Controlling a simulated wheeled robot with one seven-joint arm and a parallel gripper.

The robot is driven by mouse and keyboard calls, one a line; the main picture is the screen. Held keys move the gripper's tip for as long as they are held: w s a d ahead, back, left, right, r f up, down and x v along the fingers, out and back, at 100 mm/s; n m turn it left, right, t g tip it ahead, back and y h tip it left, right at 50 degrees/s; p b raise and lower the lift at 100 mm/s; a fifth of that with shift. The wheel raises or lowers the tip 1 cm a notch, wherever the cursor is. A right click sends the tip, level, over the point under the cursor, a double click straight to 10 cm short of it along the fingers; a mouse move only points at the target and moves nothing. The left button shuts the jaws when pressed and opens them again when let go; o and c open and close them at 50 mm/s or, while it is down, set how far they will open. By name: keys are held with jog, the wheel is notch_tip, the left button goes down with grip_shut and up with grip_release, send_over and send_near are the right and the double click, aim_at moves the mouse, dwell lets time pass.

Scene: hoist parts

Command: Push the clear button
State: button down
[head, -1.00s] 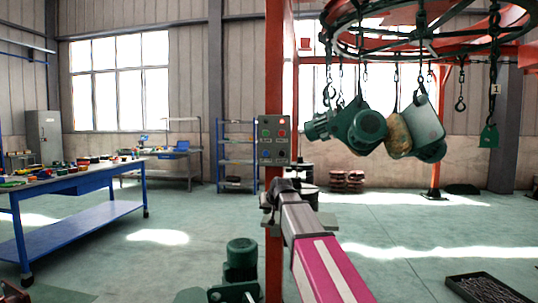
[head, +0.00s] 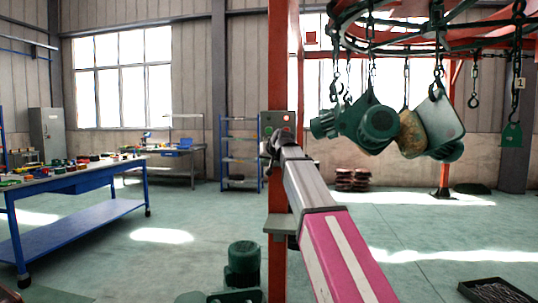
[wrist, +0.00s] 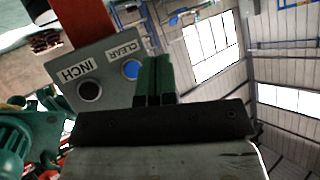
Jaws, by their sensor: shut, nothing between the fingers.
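The clear button (wrist: 131,69) is a round blue button beside a white label reading CLEAR, on a grey control box in the wrist view. My gripper (wrist: 155,60) is shut and empty, its two green fingers together. In the picture the fingertips lie just right of the blue button; I cannot tell whether they touch the box. In the head view the control box (head: 267,119) is fixed to a red post, and my arm hides most of it, including the blue button.
A black button (wrist: 89,91) labelled INCH sits beside the clear button. The red post (head: 280,60) carries the box. Motors (head: 378,125) hang on chains from a ring at the right. A blue workbench (head: 80,190) stands at the left, with open floor around it.

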jog(key=shift+w, duration=0.1)
jog(key=w+d, duration=0.1)
jog(key=w, duration=0.7)
jog(key=shift+w+d, duration=0.25)
jog(key=shift+d, duration=0.1)
dwell(1.9)
jog(key=shift+w, duration=0.4)
jog(key=shift+w+d, duration=0.15)
jog(key=shift+w, duration=0.3)
dwell(0.7)
jog(key=shift+s, duration=0.85)
jog(key=shift+s, duration=0.1)
